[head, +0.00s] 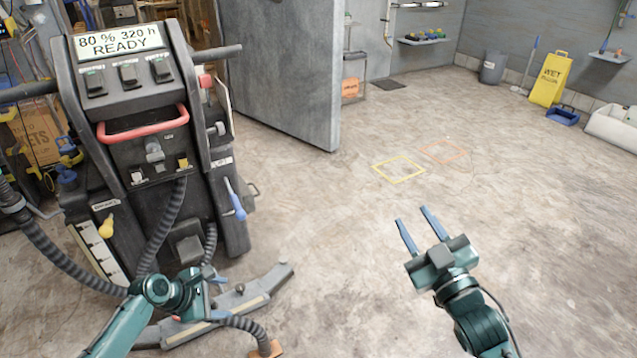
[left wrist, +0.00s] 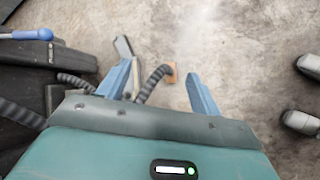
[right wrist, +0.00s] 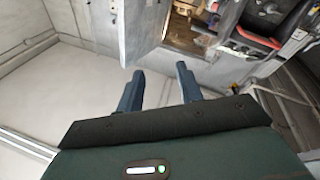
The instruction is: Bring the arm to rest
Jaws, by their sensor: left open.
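My left gripper (head: 218,294) is low in front of the floor-cleaning machine (head: 150,125), close to the grey squeegee bar (head: 240,300). In the left wrist view its two blue fingers (left wrist: 160,80) stand wide apart with nothing held between them. My right gripper (head: 412,216) is raised over open floor at the right of the head view. Its fingers (right wrist: 158,85) are apart and empty.
The machine carries a red handle (head: 145,125) and several hoses. A grey door panel (head: 285,70) stands behind it. Yellow (head: 400,169) and orange floor outlines lie farther back. A yellow wet-floor sign (head: 549,78) and a grey bin (head: 491,67) stand by the wall. The middle floor is clear.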

